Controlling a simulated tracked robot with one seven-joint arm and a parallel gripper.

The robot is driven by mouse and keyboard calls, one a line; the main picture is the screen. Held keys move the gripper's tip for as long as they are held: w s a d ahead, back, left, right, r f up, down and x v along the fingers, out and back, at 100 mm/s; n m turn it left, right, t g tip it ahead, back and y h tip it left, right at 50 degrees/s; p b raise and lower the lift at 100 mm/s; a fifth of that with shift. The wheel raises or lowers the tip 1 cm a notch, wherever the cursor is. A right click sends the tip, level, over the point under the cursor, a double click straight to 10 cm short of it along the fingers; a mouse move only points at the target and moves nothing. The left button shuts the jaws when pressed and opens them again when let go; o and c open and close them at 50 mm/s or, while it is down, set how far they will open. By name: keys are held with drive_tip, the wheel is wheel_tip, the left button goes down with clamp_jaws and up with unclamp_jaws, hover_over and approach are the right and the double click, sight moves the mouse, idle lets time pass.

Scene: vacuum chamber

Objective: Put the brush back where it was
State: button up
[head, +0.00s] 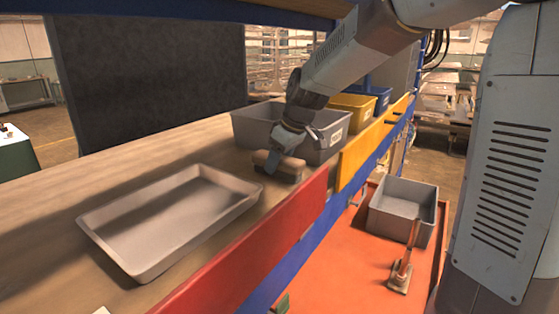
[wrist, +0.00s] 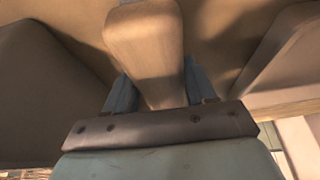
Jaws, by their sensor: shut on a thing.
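The brush (head: 287,172) shows in the head view as a tan-brown wooden block on or just above the wooden shelf, between the grey tray and the grey bin. My gripper (head: 272,160) reaches down to it from above and is shut on it. In the wrist view the brush's wooden body (wrist: 145,45) runs between the two fingers of my gripper (wrist: 158,88). I cannot tell whether the brush touches the shelf. Its bristles are not clearly visible.
A shallow grey metal tray (head: 165,262) lies on the shelf to the left. A grey bin (head: 250,125) stands right behind my gripper, with yellow (head: 352,105) and blue bins beyond. Red (head: 245,262) and yellow boards edge the shelf. Below, an orange surface (head: 325,270) holds a grey box.

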drive_tip(key=o, duration=1.4)
drive_tip(key=shift+f, duration=0.1)
drive_tip(key=v, duration=1.2)
drive_tip(key=s+d+f+m+t+h, duration=0.1)
drive_tip(key=s+d+f+m, duration=0.2)
drive_tip(key=s, duration=0.8)
drive_tip(key=s+d+f+m+t+h, duration=0.1)
drive_tip(key=s+d+f+m+h, duration=0.1)
drive_tip(key=s+d+m, duration=0.5)
drive_tip(key=s+d, duration=0.4)
drive_tip(key=shift+s+d+f+t+h, duration=0.3)
drive_tip(key=shift+d+f+t, duration=0.1)
